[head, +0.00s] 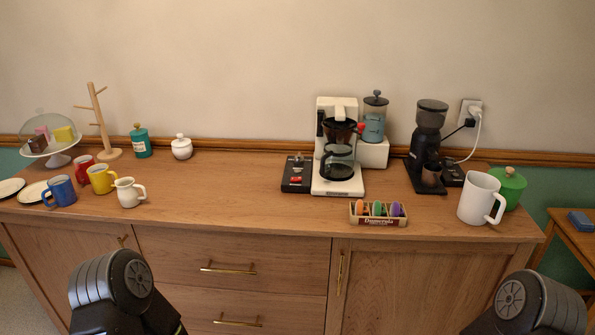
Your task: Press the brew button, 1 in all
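A white and black coffee maker (325,184) stands at the back of the wooden sideboard, right of centre. Its glass carafe (337,163) sits on the base plate under a dark filter basket. A flat dark control box (287,186) lies against its left side, with small red and light-coloured controls (296,180) on top. I cannot read any label, so which control is the brew button is unclear. Two rounded dark joints of my arms show at the bottom left and bottom right, below the sideboard top. Neither gripper shows in the head view.
A pod box (378,220) stands in front of the coffee maker. A black grinder (428,145), white mug (480,198) and green pot (510,187) stand to the right. Several mugs, plates and a domed cake stand (57,160) fill the left. The sideboard's middle (215,195) is clear.

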